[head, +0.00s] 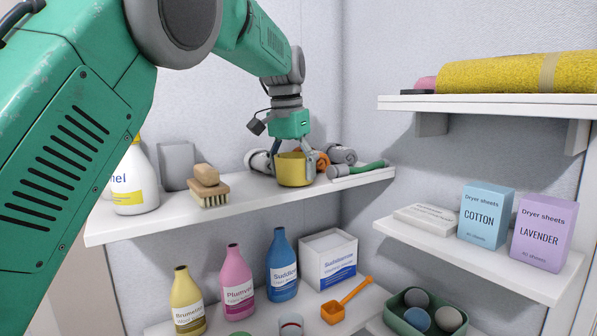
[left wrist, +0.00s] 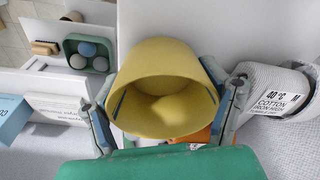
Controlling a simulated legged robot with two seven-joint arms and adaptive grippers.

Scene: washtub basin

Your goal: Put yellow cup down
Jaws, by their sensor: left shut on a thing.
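The yellow cup (head: 292,171) is at the upper left shelf (head: 235,208), near its front edge, and looks upright. My left gripper (head: 295,162) points down from above, its fingers shut on the cup from both sides. In the left wrist view the cup (left wrist: 163,85) shows its open mouth and empty inside between the two fingers (left wrist: 168,105). I cannot tell for sure whether the cup's base touches the shelf. My right gripper is not in view.
A wooden brush (head: 208,192) and a white bottle (head: 133,180) stand left of the cup. Rolled cloths (head: 341,154) lie behind and right, with a green-handled item (head: 368,167). Bottles (head: 282,265) stand on the shelf below. Some shelf is bare between brush and cup.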

